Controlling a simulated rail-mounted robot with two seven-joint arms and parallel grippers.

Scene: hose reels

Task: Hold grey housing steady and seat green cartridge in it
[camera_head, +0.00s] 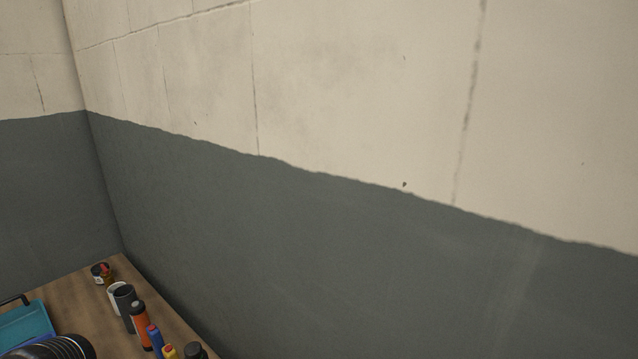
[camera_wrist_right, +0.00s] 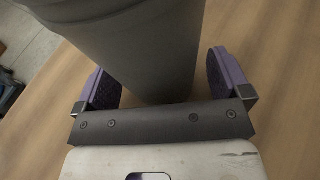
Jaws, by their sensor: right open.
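In the right wrist view, a large smooth grey rounded body, which looks like the grey housing (camera_wrist_right: 150,45), stands at the top over a wooden surface. Its upper part is cut off by the frame. My right gripper (camera_wrist_right: 160,70) is open, with one purple-padded finger on each side of the grey body. A gap shows on the right; on the left the finger is close to it, and I cannot tell if it touches. The green cartridge is not visible in either view. My left gripper is not in view.
In the head view, a wooden table (camera_head: 75,302) fills the lower left corner. Along its wall side stand an orange bottle (camera_head: 141,325), a dark cylinder (camera_head: 125,304) and small coloured containers. A teal case (camera_head: 25,325) and black ribbed object (camera_head: 58,348) are at left. A wall stands behind.

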